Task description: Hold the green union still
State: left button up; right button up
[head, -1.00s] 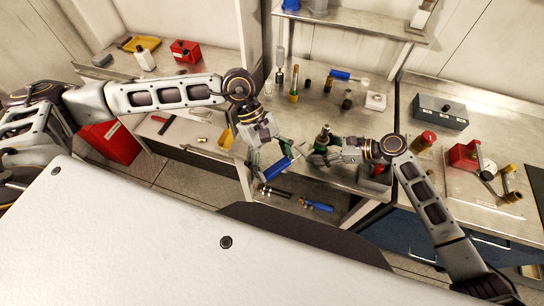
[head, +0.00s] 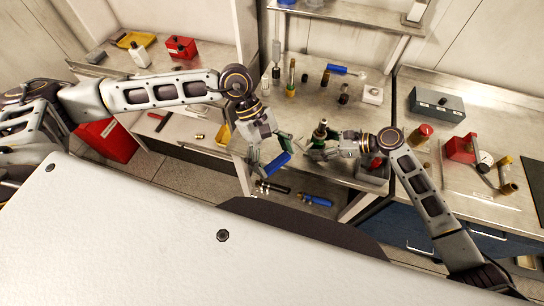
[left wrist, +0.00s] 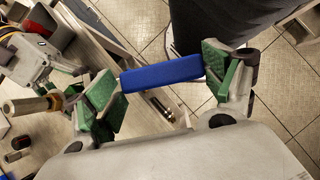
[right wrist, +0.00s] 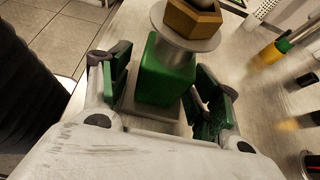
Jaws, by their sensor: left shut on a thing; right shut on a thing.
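The green union (head: 320,131) stands upright over the middle bench, near its front edge. In the right wrist view it is a green block (right wrist: 166,72) with a silver flange and a brass hex nut (right wrist: 192,18) on top. My right gripper (head: 316,151) is shut on the green block, with one finger on each side (right wrist: 163,95). My left gripper (head: 268,158) is to the left of the union, apart from it, and shut on a blue-handled tool (head: 277,164). The blue handle (left wrist: 162,73) lies across between its green finger pads; the tool's far end is hidden.
Several small fittings and another blue tool (head: 346,70) lie at the back of the middle bench. A grey box (head: 437,104) and red parts (head: 462,148) are on the right bench. A lower shelf holds a blue tool (head: 315,200). A red bin (head: 106,141) stands left.

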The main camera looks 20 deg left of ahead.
aim_at(282, 154)
pick_arm(q)
jog(key=shift+w+d+f, duration=0.35)
jog(key=shift+w+d, duration=0.05)
jog(key=shift+w, duration=0.25)
jog(key=shift+w+d+f, duration=0.35)
jog(key=shift+w+d, duration=0.05)
jog(key=shift+w, duration=0.2)
dwell(0.8)
jog(key=shift+w+d, duration=0.45)
jog(key=shift+w, duration=0.35)
jog(key=shift+w+d, duration=0.45)
jog(key=shift+w, duration=0.35)
dwell(1.3)
jog(key=shift+a, duration=0.1)
jog(key=w+a+m+g+y, duration=0.3)
jog(key=w+m+y, duration=0.4)
jog(key=w+m, duration=0.7)
jog(key=shift+w+a+m, duration=0.2)
jog(key=shift+a+m, duration=0.3)
jog(key=shift+a, duration=0.15)
dwell(2.1)
